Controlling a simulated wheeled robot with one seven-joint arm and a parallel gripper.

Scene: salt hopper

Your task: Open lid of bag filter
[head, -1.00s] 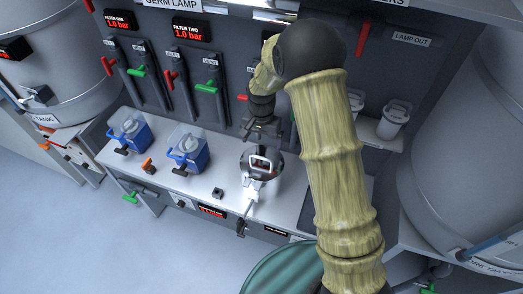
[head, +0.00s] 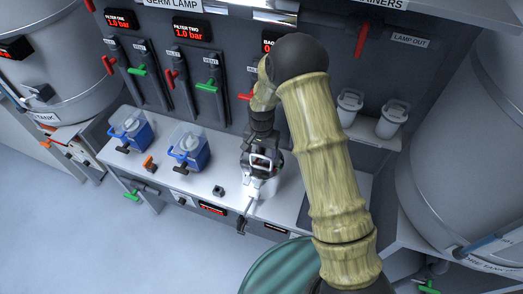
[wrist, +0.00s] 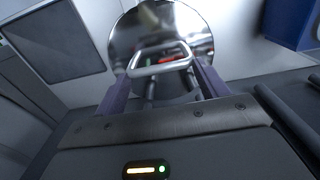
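The bag filter's lid (wrist: 172,28) is a round mirror-like disc with a pale loop handle (wrist: 160,58), seen at the top middle of the wrist view. In the head view the bag filter (head: 272,172) stands on the counter, its handle (head: 261,162) facing me and a clamp-like fitting (head: 252,186) at its front. My gripper (wrist: 170,80) is open, with its two dark fingers apart near the two sides of the handle. I cannot tell whether they touch it. In the head view my gripper (head: 260,146) hangs just behind the handle and hides the back of the lid.
Two blue-based filters (head: 188,150) stand on the counter (head: 228,172) to the left. Red and green valve levers (head: 207,88) line the back panel. Two pale lidded canisters (head: 391,118) sit on a shelf at right. A green ribbed round thing (head: 280,268) is in front.

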